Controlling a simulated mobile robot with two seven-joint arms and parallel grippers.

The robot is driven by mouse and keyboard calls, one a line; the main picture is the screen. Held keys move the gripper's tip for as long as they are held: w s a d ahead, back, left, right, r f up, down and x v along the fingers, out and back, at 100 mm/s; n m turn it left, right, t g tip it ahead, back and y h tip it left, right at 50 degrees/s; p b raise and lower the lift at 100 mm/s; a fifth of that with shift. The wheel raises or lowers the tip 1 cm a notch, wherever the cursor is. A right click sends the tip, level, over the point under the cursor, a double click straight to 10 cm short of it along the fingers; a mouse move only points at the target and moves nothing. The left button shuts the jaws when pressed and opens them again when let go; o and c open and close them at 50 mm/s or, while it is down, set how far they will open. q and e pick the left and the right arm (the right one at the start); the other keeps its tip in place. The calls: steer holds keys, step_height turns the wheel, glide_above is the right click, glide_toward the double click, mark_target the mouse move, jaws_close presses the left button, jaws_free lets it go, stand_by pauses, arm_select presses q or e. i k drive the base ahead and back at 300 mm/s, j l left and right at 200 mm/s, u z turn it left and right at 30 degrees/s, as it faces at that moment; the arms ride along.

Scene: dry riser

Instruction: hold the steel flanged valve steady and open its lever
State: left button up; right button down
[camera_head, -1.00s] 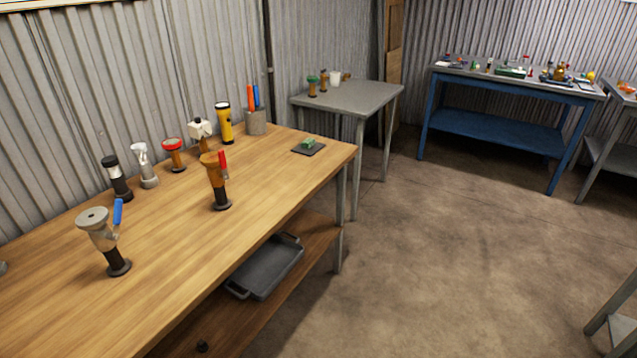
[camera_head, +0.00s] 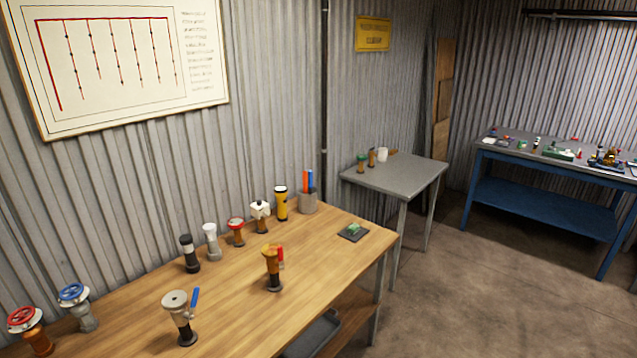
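The steel flanged valve (camera_head: 176,309) stands upright near the front of the wooden bench (camera_head: 226,311), at the lower left of the head view. It has a round grey flange on top, a dark base and a blue lever (camera_head: 194,301) on its right side. The lever points up and slightly right. Neither of my grippers is in view, and nothing touches the valve.
A brass valve with a red lever (camera_head: 271,268) stands to its right. Red (camera_head: 24,319) and blue (camera_head: 73,293) handwheel valves stand to its left. Several fittings and a yellow torch (camera_head: 281,204) line the back. A grey table (camera_head: 398,179) and open floor lie right.

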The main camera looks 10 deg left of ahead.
mark_target(194, 301)
steer(key=u, duration=1.35)
